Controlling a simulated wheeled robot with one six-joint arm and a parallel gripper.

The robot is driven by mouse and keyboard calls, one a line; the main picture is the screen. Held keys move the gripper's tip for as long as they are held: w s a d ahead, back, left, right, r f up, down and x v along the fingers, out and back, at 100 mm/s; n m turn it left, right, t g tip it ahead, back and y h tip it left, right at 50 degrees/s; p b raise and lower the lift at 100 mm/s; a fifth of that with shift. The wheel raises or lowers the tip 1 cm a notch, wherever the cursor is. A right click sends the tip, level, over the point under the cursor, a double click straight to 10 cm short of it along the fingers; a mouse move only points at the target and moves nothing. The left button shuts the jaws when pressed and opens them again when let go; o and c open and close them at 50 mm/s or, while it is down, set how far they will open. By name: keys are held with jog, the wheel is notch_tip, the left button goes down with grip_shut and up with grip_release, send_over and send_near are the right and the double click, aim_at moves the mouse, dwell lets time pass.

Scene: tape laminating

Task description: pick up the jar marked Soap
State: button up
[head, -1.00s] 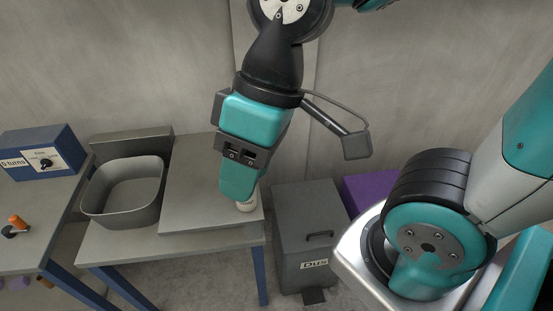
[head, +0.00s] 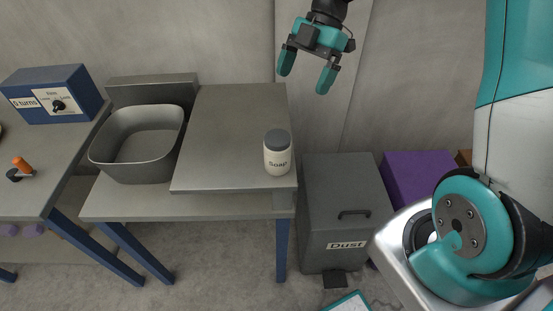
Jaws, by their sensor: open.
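The jar marked Soap (head: 278,158) is white with a grey lid and dark lettering. It stands upright near the front right corner of the raised grey board (head: 228,130) on the bench. My gripper (head: 306,78) is open and empty, with its two teal fingers spread and pointing down. In the picture it is above and slightly right of the jar, clearly apart from it. Nothing hides the jar.
A grey basin (head: 137,145) sits left of the board. A blue control box (head: 57,94) and an orange-handled item (head: 21,167) are further left. A grey Dust bin (head: 345,212) and a purple box (head: 417,178) stand right of the bench. The rest of the board is clear.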

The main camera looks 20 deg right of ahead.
aim_at(278, 137)
jog(key=x, duration=1.1)
jog(key=shift+s+a+f+p, duration=0.1)
jog(key=shift+a+p, duration=0.05)
jog(key=shift+p, duration=0.2)
jog(key=x, duration=0.2)
jog(key=p+x, duration=0.1)
jog(key=x, duration=0.2)
jog(key=shift+w+f, duration=0.1)
jog(key=shift+w, duration=0.1)
jog(key=c, duration=1.2)
jog(key=shift+o, duration=0.2)
